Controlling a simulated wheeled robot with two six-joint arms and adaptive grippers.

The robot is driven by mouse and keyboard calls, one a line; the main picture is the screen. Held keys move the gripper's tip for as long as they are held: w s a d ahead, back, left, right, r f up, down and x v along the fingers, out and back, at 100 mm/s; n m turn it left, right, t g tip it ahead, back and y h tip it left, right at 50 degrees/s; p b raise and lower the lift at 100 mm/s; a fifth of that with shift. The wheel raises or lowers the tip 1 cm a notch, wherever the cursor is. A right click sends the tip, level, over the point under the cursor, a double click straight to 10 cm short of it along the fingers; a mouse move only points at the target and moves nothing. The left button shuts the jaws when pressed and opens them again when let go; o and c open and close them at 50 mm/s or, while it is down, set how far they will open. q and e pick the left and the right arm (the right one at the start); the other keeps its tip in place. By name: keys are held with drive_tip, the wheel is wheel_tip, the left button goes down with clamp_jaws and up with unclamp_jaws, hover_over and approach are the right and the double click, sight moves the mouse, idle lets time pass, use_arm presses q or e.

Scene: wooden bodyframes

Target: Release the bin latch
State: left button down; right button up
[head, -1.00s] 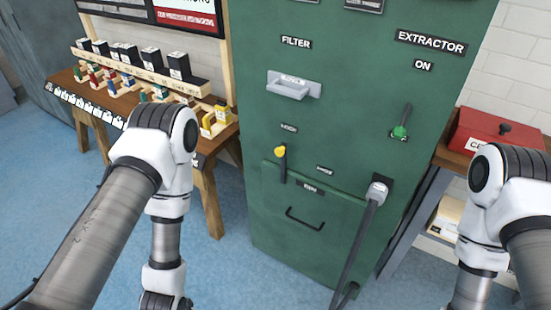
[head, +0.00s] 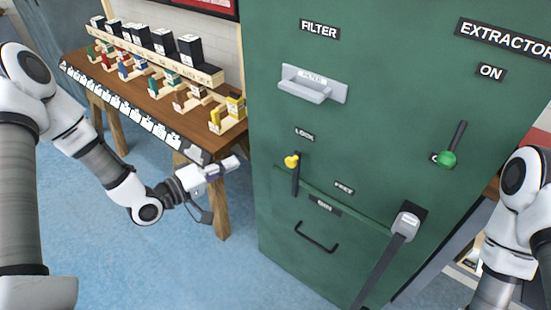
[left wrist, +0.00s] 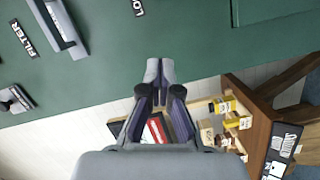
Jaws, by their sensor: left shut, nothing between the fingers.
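The bin latch is a dark upright lever with a yellow knob (head: 292,161) on the front of the green cabinet (head: 400,140). The knob is at the top, just below the LOCK label (head: 304,134); the FREE label (head: 344,187) is lower right. The bin front below carries a dark handle (head: 316,238). My left gripper (head: 236,162) is shut and empty, left of the yellow knob and apart from it in the picture. Its shut fingertips (left wrist: 160,70) also show in the left wrist view, where I cannot make out the latch. My right gripper is out of view.
A grey FILTER handle (head: 312,84) sticks out above the latch. A green-knobbed lever (head: 447,158) and a grey-headed lever (head: 407,222) are to the right. A wooden bench (head: 190,118) with coloured blocks stands left, near my left gripper. Blue floor lies open below.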

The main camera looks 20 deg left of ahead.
use_arm(q)
drive_tip(key=w+d+f, duration=0.2)
drive_tip(key=w+d, duration=0.5)
drive_tip(key=d, duration=0.2)
drive_tip(key=shift+w+f+p, duration=0.25)
drive_tip(key=shift+p, duration=0.1)
drive_tip(key=shift+w+d, duration=0.1)
